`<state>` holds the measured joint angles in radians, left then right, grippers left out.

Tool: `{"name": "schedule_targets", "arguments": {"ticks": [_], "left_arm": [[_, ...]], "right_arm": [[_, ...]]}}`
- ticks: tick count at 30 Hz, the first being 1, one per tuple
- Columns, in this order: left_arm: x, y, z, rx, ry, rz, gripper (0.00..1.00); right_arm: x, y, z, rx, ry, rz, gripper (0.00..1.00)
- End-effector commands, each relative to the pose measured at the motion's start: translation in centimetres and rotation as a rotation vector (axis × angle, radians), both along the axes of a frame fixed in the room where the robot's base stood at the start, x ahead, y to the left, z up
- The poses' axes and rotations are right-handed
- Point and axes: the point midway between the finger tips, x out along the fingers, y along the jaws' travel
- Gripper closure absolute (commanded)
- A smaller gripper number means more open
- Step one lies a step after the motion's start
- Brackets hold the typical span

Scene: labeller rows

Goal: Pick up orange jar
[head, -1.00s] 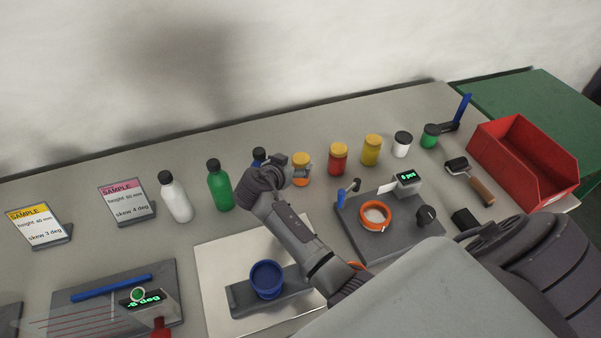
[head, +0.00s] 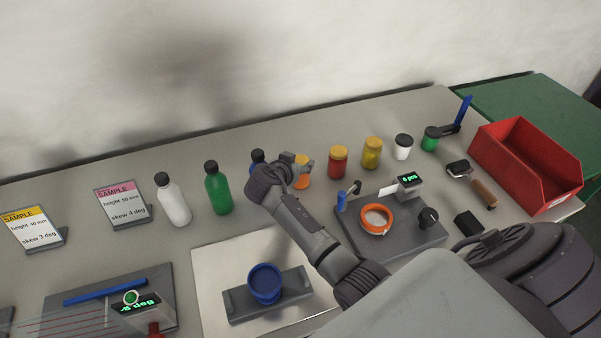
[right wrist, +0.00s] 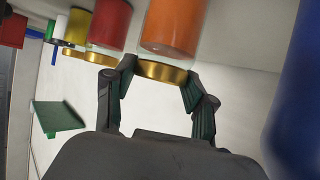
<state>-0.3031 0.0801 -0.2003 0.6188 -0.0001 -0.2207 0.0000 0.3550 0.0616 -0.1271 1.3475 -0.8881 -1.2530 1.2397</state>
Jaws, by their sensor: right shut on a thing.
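In the right wrist view, the orange jar (right wrist: 171,28) appears upside down. The fingers of my right gripper (right wrist: 158,76) are on both sides of its gold lid, shut on it. No clear gap shows under the jar. My left gripper is not in view.
The red jar (right wrist: 109,25) is close beside one finger in the right wrist view. A yellow jar (head: 371,154), white jar (head: 403,148) and green jar (head: 431,139) continue the row rightward. A grey fixture with an orange ring (head: 376,219) stands in front. A red bin (head: 541,185) is far right.

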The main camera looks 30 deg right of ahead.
Motion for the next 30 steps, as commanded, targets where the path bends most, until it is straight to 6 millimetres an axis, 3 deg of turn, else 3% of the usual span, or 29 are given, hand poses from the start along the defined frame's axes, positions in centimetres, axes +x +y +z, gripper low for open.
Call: {"name": "schedule_targets", "arguments": {"ticks": [1, 5, 19, 26, 30], "left_arm": [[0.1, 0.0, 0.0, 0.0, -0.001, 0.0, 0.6], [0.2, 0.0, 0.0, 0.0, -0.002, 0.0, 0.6], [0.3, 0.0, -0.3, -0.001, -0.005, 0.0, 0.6], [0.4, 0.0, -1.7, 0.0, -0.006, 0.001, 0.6], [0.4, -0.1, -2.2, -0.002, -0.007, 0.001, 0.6]], "right_arm": [[0.0, 0.0, -0.1, 0.0, 0.001, 0.0, 0.78], [0.0, 0.0, -0.1, 0.001, 0.002, 0.0, 1.0], [0.0, 0.0, 0.6, 0.0, -0.002, 0.0, 1.0], [0.1, 0.0, 4.0, 0.003, -0.011, -0.001, 1.0], [-2.7, -1.9, 5.7, 0.0, -0.006, -0.004, 1.0]]}}
